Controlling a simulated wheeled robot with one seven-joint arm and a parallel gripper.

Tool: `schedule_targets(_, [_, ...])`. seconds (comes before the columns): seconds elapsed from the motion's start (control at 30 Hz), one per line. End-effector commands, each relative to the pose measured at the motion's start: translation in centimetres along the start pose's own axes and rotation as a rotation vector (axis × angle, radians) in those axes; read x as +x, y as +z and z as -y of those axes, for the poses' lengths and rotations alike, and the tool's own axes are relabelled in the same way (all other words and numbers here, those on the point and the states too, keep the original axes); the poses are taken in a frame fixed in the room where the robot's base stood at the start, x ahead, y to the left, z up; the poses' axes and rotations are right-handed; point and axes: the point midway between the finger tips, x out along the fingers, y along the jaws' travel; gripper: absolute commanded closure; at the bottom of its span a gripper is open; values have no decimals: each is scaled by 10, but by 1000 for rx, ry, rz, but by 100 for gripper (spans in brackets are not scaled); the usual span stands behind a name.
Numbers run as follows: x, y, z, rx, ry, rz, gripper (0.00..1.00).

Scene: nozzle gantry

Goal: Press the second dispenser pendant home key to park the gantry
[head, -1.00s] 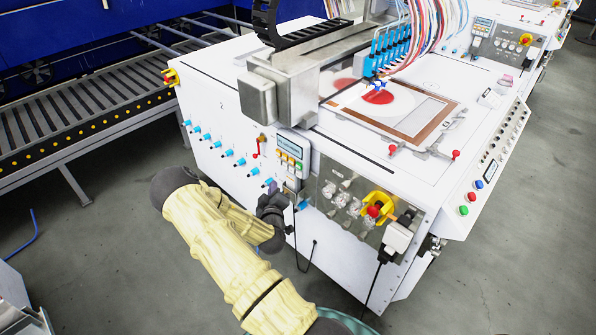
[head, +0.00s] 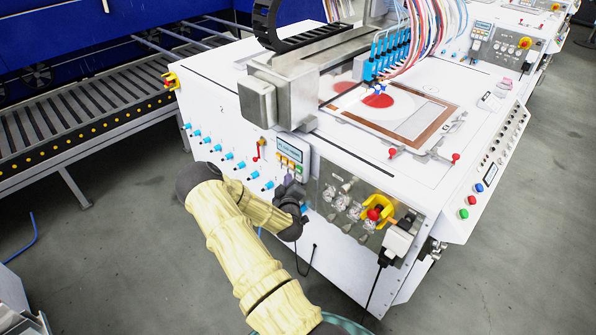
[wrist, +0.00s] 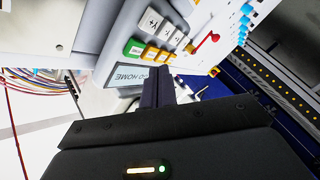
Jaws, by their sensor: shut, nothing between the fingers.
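The pendant (head: 305,152) hangs on the front of the white machine marked 2. In the head view its screen, and yellow, orange and green keys beneath it, show; my gripper (head: 291,187) is just below and in front, hiding its lower part. In the wrist view the pendant (wrist: 120,50) appears turned over. Its screen (wrist: 127,78) reads GO HOME, beside a green key (wrist: 135,48), orange-yellow keys (wrist: 158,56) and white arrow keys (wrist: 152,21). My gripper's dark fingers (wrist: 158,75) are shut and empty, close to the keys. I cannot tell whether they touch.
Right of the pendant is a metal panel with knobs and a red-and-yellow emergency stop (head: 375,213). A red-handled valve (head: 260,149) and several blue fittings (head: 228,157) are to its left. A similar machine with its own pendant (head: 481,31) stands behind.

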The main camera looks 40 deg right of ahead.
Motion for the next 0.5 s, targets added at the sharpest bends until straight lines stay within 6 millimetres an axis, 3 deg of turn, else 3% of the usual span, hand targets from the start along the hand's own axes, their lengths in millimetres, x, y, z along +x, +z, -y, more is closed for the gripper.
schedule_targets(0.2, [12, 9, -9, 0, 1, 1, 100])
schedule_targets(0.5, [13, 10, -10, 0, 0, 1, 100])
